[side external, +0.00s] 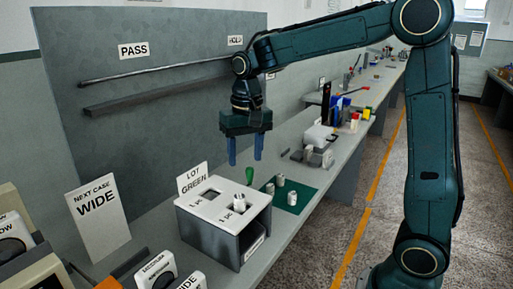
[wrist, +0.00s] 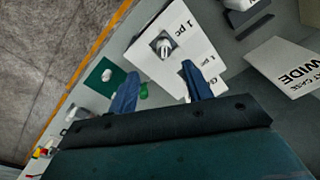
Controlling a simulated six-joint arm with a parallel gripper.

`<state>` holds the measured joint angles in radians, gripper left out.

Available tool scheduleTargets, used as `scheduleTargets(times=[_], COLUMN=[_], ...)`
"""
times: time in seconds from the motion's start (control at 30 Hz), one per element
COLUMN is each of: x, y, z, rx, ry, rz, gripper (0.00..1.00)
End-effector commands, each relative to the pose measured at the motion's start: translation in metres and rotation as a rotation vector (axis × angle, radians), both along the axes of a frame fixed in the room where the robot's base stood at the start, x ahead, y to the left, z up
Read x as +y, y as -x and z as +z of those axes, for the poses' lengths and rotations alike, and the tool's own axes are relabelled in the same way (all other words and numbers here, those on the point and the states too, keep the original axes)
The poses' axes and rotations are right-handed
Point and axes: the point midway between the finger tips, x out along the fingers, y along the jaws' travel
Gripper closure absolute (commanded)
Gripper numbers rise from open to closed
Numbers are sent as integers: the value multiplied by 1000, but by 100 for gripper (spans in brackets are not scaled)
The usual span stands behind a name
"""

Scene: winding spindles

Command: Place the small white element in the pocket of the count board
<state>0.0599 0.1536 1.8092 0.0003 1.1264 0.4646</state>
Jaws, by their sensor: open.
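The count board (side external: 195,208) is a white-topped grey box on the bench with two square pockets. One pocket, nearer the right, has a small white element (side external: 239,202) in it; the wrist view shows this element (wrist: 163,47) too. The other pocket (side external: 209,195) looks dark and empty in the side view. More small white elements (side external: 292,198) stand on a green mat (side external: 306,192) right of the board. My gripper (side external: 245,161) is open and empty, pointing down above the bench behind the board. Its two blue fingers (wrist: 160,73) stand apart in the wrist view.
A "LOT GREEN" sign (side external: 193,179) stands behind the board, near a green-handled object (side external: 249,175). A "NEXT CASE WIDE" sign (side external: 98,219) and gauges (side external: 155,269) are at left. Blocks and tools (side external: 318,150) lie farther along the bench. A grey panel (side external: 150,110) rises behind.

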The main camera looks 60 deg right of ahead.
Motion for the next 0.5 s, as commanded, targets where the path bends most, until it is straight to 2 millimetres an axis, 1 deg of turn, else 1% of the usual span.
scheduleTargets(times=[0.03,0.2,0.3,0.5], x=[2,7,10,14], y=[9,42,63,105], z=[7,24,32,41], rx=[-19,-84,-125,-204], ry=[2,12,21,42], rz=[19,96,144,238], gripper=[50,50,50,50])
